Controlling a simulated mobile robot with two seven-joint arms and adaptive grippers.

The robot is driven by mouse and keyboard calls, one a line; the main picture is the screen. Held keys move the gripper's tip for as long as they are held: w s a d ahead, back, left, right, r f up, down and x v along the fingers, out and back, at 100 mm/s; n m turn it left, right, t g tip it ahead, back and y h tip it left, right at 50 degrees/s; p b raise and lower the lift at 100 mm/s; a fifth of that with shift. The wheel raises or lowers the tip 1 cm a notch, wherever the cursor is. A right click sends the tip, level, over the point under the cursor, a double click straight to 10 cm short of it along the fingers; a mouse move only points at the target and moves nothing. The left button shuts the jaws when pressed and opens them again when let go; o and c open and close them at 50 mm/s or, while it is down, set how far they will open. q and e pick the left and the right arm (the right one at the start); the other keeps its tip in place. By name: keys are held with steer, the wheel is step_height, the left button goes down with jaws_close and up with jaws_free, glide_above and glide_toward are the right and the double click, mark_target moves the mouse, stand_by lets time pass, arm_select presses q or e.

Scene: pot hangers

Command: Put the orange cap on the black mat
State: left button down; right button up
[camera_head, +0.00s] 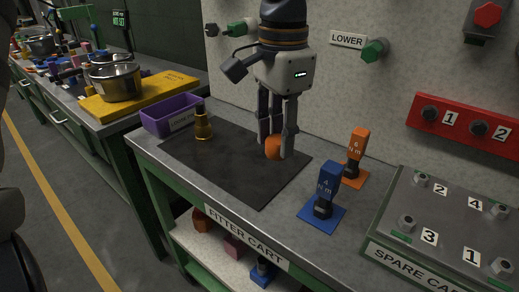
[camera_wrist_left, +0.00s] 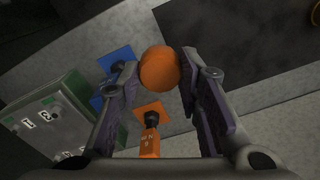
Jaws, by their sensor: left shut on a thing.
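The orange cap (camera_head: 273,148) is a small rounded piece between the fingertips of my left gripper (camera_head: 275,150). In the left wrist view the cap (camera_wrist_left: 160,68) also sits between the two dark fingers, and the gripper (camera_wrist_left: 160,70) is shut on it. The black mat (camera_head: 232,178) lies flat on the grey cart top. In the head view the cap shows in front of the mat's far right part; whether it touches the mat I cannot tell. In the left wrist view the mat (camera_wrist_left: 240,40) is at the upper right. My right gripper is not in view.
A brass piece (camera_head: 203,125) stands on the mat's far left part, near a purple bin (camera_head: 172,114). A blue driver (camera_head: 326,188) and an orange driver (camera_head: 356,150) stand right of the mat. A spare caps box (camera_head: 385,235) is at right. The mat's middle is clear.

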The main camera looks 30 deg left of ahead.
arm_select(q)
steer(key=b, duration=0.2)
glide_above(267, 170)
step_height(267, 170, down, 8)
steer(key=shift+s+d+r, duration=0.15)
steer(key=f, duration=0.3)
steer(key=shift+w+a+f, duration=0.25)
steer(key=shift+f, duration=0.05)
steer(key=c, duration=1.2)
jaws_free()
steer(key=shift+o, duration=0.2)
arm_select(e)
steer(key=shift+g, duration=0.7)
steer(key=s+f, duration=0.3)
arm_select(q)
step_height(267, 170, up, 12)
steer(key=p, duration=0.1)
steer(key=shift+r, duration=0.15)
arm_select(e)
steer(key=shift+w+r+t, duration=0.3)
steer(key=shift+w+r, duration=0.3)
